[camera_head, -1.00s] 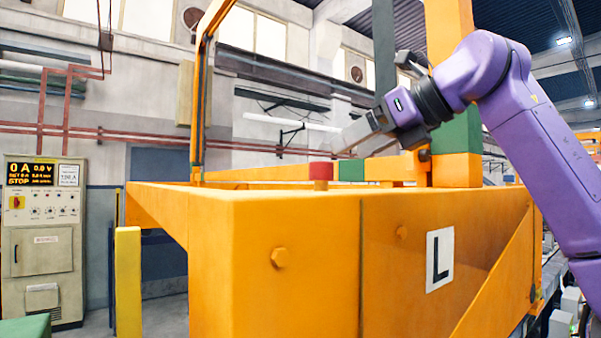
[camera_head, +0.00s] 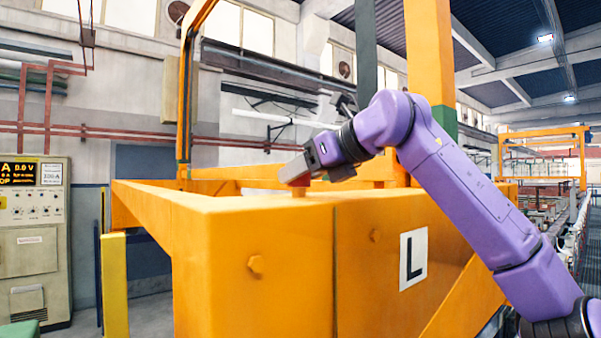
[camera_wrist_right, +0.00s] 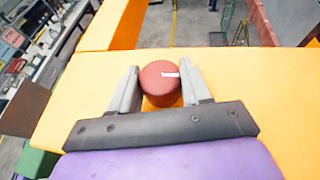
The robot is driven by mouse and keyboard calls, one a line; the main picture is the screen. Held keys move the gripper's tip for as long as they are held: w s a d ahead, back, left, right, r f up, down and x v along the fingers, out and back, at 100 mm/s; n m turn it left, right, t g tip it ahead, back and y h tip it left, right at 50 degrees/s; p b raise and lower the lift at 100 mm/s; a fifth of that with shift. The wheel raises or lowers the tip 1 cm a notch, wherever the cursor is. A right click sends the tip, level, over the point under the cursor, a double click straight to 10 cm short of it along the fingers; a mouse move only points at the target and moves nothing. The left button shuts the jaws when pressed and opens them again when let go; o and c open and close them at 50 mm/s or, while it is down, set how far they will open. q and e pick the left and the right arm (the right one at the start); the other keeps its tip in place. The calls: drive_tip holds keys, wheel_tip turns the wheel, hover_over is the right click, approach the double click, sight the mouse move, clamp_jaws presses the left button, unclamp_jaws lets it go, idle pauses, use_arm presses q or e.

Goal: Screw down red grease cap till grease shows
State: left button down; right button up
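The red grease cap (camera_wrist_right: 160,82) sits upright on the orange beam, with an orange stem under it, and has a small white mark on top. My right gripper (camera_wrist_right: 160,75) has one grey finger on each side of the cap, with no clear gap at either side, so it looks shut on it. In the head view my right gripper (camera_head: 297,172) reaches the cap from the right and hides most of it; a little red (camera_head: 301,182) shows below the fingers. No grease is visible. My left gripper is not in view.
The orange rack frame (camera_head: 290,240) carries an "L" plate (camera_head: 413,259). Orange uprights (camera_head: 430,70) rise behind my right arm. A control cabinet (camera_head: 34,245) stands at the left. The wrist view shows clear beam top (camera_wrist_right: 240,85) around the cap.

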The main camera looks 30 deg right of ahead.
drive_tip(key=shift+w, duration=0.1)
drive_tip(key=shift+c, duration=0.6)
drive_tip(key=shift+f+h, duration=0.1)
drive_tip(key=shift+h, duration=0.2)
